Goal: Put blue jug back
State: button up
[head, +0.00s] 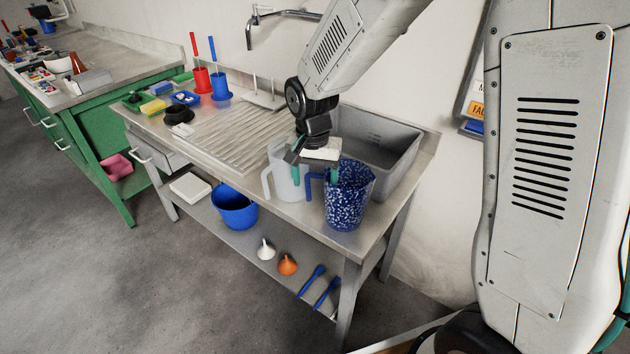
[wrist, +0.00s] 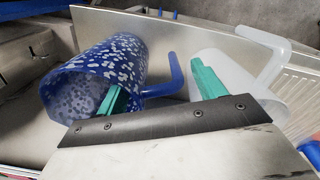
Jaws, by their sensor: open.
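The blue jug (head: 348,205), speckled white, stands upright at the front right of the steel sink bench, its handle toward the left. It also shows in the wrist view (wrist: 95,72). My gripper (head: 316,173) is open above it, with teal fingers on either side of the jug's handle (wrist: 172,82). One finger overlaps the blue jug's rim; whether it touches is unclear. The other finger overlaps the translucent white jug (head: 288,178), just left of the blue one. The wrist view shows the handle between the fingers (wrist: 160,90), with nothing gripped.
A grey sink basin (head: 372,150) lies behind the jugs. A ribbed drainboard (head: 225,140) extends left, with red (head: 202,80) and blue (head: 221,88) containers beyond it. The lower shelf holds a blue bucket (head: 235,210) and funnels (head: 287,264). The bench's front edge is close to the blue jug.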

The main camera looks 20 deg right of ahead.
notch_tip(320, 180, up, 10)
jog(key=shift+a+r, duration=0.1)
jog(key=shift+a, duration=0.05)
jog(key=s+d+r+n, duration=0.1)
jog(key=s+d+r, duration=0.25)
jog(key=s, duration=0.35)
jog(key=s+d+r+n, duration=0.2)
jog(key=s+d+r, duration=0.15)
jog(key=s, duration=0.25)
jog(key=s+d+n+t, duration=0.1)
jog(key=s+d+n, duration=0.1)
jog(key=s, duration=1.1)
jog(key=shift+s+d+n, duration=0.2)
jog(key=shift+s+n, duration=0.15)
jog(key=shift+n, duration=0.25)
jog(key=shift+r, duration=0.1)
